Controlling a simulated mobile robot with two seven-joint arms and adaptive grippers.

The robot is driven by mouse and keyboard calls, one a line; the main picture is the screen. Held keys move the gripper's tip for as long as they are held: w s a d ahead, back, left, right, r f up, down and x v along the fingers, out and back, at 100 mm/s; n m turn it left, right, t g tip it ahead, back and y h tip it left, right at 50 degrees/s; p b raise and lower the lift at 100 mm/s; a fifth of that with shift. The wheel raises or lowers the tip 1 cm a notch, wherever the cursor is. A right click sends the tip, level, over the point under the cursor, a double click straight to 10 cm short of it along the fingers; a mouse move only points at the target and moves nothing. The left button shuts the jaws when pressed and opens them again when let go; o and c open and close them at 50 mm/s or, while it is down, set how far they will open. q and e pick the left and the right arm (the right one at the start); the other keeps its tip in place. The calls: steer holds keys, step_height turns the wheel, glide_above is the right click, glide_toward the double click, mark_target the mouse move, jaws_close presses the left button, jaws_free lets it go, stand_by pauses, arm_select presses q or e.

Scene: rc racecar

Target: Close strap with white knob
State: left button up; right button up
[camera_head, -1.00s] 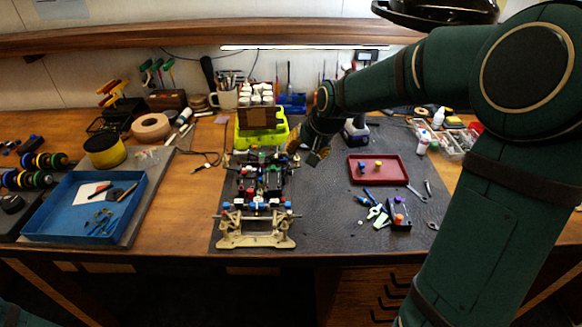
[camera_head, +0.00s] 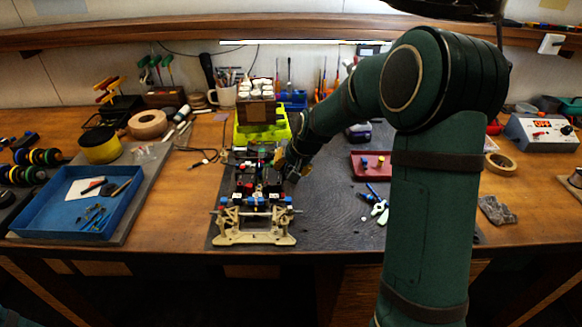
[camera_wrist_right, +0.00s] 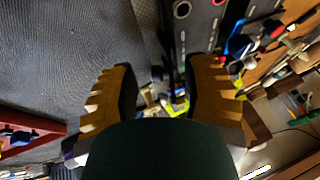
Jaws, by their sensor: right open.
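The RC car (camera_head: 238,186) sits on its beige stand (camera_head: 255,238) at the middle of the bench, with dark parts on top and blue and red fittings. My right gripper (camera_head: 287,168) is at the car's right side, towards its far end. In the right wrist view my open right gripper (camera_wrist_right: 160,78) has two yellow-brown fingers spread apart with nothing held between them. The car's dark chassis (camera_wrist_right: 194,30) is at the upper middle of that view. I cannot make out the strap or its white knob clearly; they are too small or hidden. My left gripper is not in view.
A yellow-green bin (camera_head: 245,138) with a box of white-capped bottles (camera_head: 256,100) stands behind the car. A blue tray (camera_head: 50,218) is at left.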

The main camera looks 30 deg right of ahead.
jaws_close()
steer(key=shift+p, duration=0.7)
stand_by(0.5)
steer(key=shift+a+r+g+h+p, duration=0.25)
steer(key=shift+h+p, duration=0.25)
steer(key=shift+p, duration=0.95)
steer(key=h+p, duration=0.1)
steer(key=p, duration=0.3)
steer(key=shift+w+a+r+n+g, duration=0.1)
steer(key=shift+r+n+g, duration=0.05)
steer(key=shift+n+g, duration=0.2)
steer(key=h+p, duration=0.1)
steer(key=p, duration=0.2)
steer(key=shift+w+a+g, duration=0.15)
steer(key=shift+g, duration=0.25)
steer(key=shift+w+a+n+g+h+p, duration=0.15)
steer(key=shift+n+g+h+p, duration=0.15)
steer(key=shift+h+p, duration=0.5)
steer(key=shift+w+a+g+h+p, duration=0.1)
steer(key=shift+a+g+h+p, duration=0.1)
steer(key=shift+g+h+p, duration=0.3)
